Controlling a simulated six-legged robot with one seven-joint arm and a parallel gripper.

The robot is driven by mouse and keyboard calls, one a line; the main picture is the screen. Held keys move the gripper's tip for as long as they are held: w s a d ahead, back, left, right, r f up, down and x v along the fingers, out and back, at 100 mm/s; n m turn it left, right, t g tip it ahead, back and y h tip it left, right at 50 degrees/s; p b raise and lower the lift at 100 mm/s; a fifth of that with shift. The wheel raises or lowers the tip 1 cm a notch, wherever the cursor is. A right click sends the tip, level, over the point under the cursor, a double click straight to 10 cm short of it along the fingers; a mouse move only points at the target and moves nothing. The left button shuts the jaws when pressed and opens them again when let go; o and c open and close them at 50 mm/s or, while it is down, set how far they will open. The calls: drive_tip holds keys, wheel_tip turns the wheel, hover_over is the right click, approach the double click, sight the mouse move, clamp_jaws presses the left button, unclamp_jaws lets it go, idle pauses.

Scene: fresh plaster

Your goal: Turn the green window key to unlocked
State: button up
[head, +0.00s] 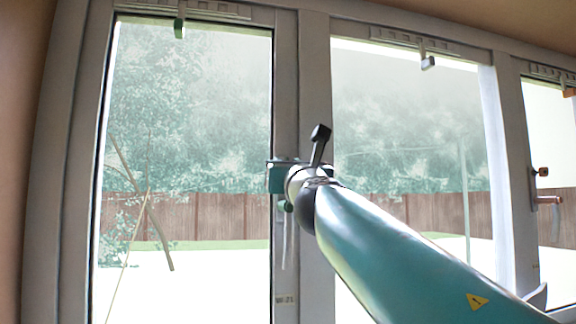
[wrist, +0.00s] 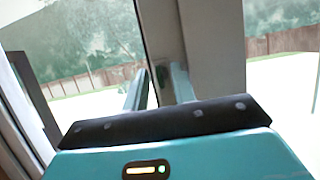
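The green window key (head: 288,207) shows as a small dark green piece on the grey window frame in the head view, partly covered by my arm and wrist. In the wrist view the green key (wrist: 162,75) is small and blurred, and appears between the two teal fingers of my gripper (wrist: 160,82). The fingers are apart, and I see no finger clearly touching the key. In the head view a teal part of my gripper (head: 281,178) is near the frame, just above the key. I cannot tell which way the key is turned.
A pale window handle (head: 287,245) hangs just below the key. A green catch (head: 180,28) and a grey catch (head: 428,62) hang from the top vents. At the right are a brown key (head: 541,171) and another handle (head: 548,200). Glass panes flank the grey upright.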

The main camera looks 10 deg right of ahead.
drive_tip(key=shift+w, duration=0.25)
drive_tip(key=shift+s, duration=0.1)
clamp_jaws()
